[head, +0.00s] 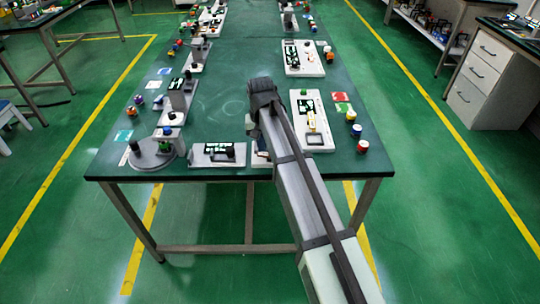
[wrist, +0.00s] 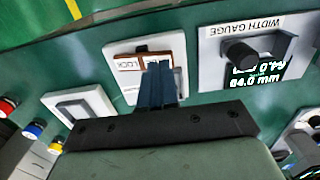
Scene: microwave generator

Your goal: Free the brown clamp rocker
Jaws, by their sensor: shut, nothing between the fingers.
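The brown clamp rocker (wrist: 157,61) sits on a white panel (wrist: 176,43) beside a white label reading LOCK (wrist: 128,64). My gripper (wrist: 157,70) is shut and empty. In the wrist view its dark fingers reach over the lower part of the rocker and hide some of it. I cannot tell whether the fingertips touch it. In the head view a part of the panel (head: 259,158) shows at the table's near edge, left of my arm. My arm hides the rest of it there.
A panel marked WIDTH GAUGE (wrist: 257,27) with a black knob and a display stands close on the right in the wrist view. A white plate (wrist: 78,106) lies on the left. Red (wrist: 6,106) and blue (wrist: 32,131) round pieces are at the far left. Bare green tabletop lies between them.

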